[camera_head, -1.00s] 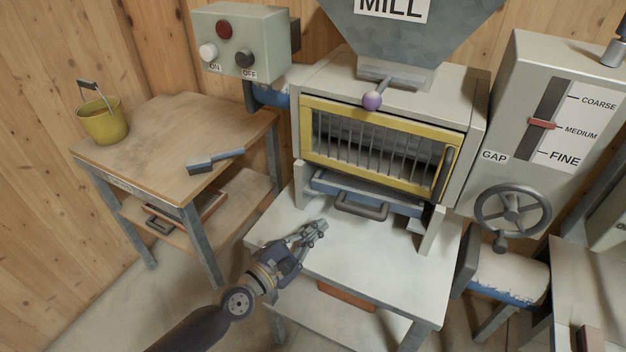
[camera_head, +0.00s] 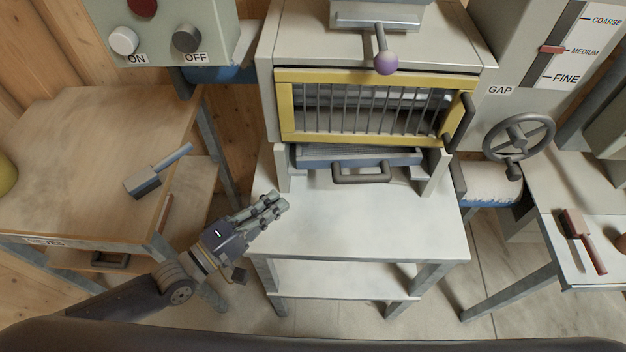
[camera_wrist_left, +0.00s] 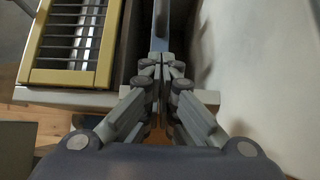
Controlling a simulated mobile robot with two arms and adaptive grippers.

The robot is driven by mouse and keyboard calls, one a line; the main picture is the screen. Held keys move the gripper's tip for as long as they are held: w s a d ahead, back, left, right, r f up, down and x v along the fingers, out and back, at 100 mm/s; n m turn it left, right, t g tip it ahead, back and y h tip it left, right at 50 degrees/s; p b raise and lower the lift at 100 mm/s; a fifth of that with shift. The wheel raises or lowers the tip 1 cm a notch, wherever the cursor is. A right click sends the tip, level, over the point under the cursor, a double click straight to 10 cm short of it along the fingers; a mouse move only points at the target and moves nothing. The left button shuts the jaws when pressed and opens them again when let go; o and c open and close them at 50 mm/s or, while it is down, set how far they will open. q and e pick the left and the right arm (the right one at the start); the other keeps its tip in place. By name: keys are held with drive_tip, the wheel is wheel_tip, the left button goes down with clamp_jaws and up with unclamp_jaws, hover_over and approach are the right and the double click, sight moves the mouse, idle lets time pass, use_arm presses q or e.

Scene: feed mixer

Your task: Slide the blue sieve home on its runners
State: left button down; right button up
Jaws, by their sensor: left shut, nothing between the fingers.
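The blue sieve (camera_head: 401,159) sits in the mill's slot below the yellow barred guard, between two pale posts. Its blue front and a strip of its top show, with a dark grey handle (camera_head: 362,178) in front. The rest of it is hidden inside the mill. My left gripper (camera_head: 284,200) is shut and empty at the left edge of the white table, left of the handle and apart from it in the head view. The left wrist view shows the closed fingertips (camera_wrist_left: 158,66). My right gripper is not in view.
The yellow guard (camera_head: 285,108) is above the slot and also shows in the left wrist view (camera_wrist_left: 68,77). The white table (camera_head: 370,225) is clear. A brush (camera_head: 145,182) lies on the wooden table; a handwheel (camera_head: 518,136) is at right.

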use_arm(q)
drive_tip(key=w+d+p, duration=0.2)
drive_tip(key=w+d, duration=0.3)
drive_tip(key=d, duration=0.3)
drive_tip(key=shift+w+d+p, duration=0.2)
drive_tip(key=shift+d+p, duration=0.1)
drive_tip(key=shift+d, duration=0.05)
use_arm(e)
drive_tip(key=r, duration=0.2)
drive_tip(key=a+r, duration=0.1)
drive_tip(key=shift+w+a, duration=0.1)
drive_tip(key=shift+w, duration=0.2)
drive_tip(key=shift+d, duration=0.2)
use_arm(q)
drive_tip(key=shift+d, duration=1.1)
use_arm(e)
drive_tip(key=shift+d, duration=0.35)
use_arm(q)
drive_tip(key=shift+a, duration=0.1)
